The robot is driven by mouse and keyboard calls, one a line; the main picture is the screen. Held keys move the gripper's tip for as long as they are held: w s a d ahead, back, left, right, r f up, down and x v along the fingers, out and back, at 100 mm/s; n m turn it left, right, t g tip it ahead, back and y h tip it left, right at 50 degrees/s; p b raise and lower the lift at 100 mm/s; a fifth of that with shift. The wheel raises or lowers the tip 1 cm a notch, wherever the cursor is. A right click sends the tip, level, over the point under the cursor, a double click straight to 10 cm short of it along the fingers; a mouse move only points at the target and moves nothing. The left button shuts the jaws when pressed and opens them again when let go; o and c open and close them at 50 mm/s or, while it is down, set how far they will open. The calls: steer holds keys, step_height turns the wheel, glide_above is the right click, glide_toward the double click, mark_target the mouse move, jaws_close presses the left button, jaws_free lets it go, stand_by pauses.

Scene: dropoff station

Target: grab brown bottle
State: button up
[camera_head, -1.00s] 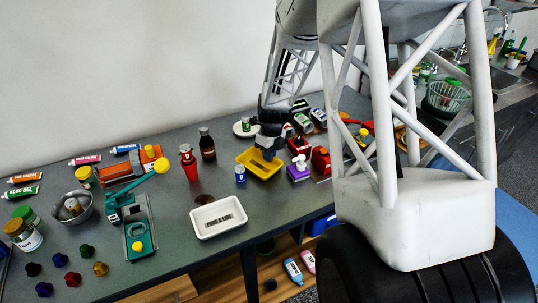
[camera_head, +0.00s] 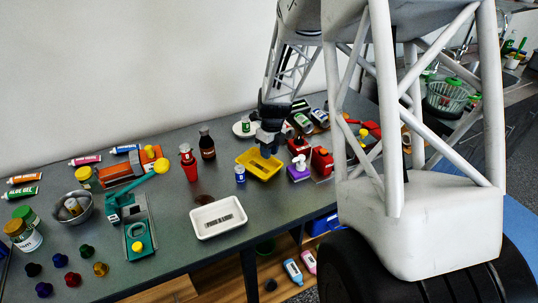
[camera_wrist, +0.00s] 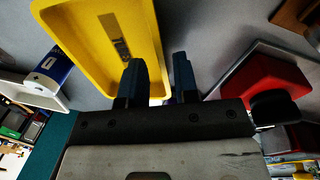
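The brown bottle (camera_head: 207,144) is dark with a black cap and a label. It stands upright on the grey table, just right of a red bottle-like item (camera_head: 188,163). My gripper (camera_head: 268,153) is over the yellow tray (camera_head: 249,168), to the right of the brown bottle and apart from it. The brown bottle cannot be made out in the wrist view.
A white tray (camera_head: 206,220) and a small blue-and-white can (camera_head: 240,174) are in front. A purple dispenser (camera_head: 298,170) and red containers (camera_head: 322,160) stand right of the yellow tray. The table behind the brown bottle is clear.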

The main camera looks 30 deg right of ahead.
step_height(320, 180, up, 10)
steer(key=d, duration=0.1)
steer(key=shift+w, duration=0.2)
steer(key=shift+r, duration=0.1)
stand_by(0.7)
steer(key=s+a+r+n+t, duration=0.1)
steer(key=s+a+r+n, duration=0.5)
steer(key=s+n, duration=0.2)
steer(key=s+a+r+n+t, duration=0.1)
steer(key=s+a+r+n, duration=0.4)
steer(key=s+n, duration=0.3)
steer(key=s+a+r+n, duration=0.1)
steer(key=s+a+n, duration=0.2)
steer(key=s+n, duration=0.4)
steer(key=s+a+n+t+h, duration=0.1)
steer(key=s+a+n, duration=0.2)
steer(key=s+n, duration=0.5)
steer(key=shift+s+r, duration=0.4)
steer(key=shift+s, duration=0.35)
steer(key=shift+o, duration=0.5)
steer(key=shift+a, duration=0.1)
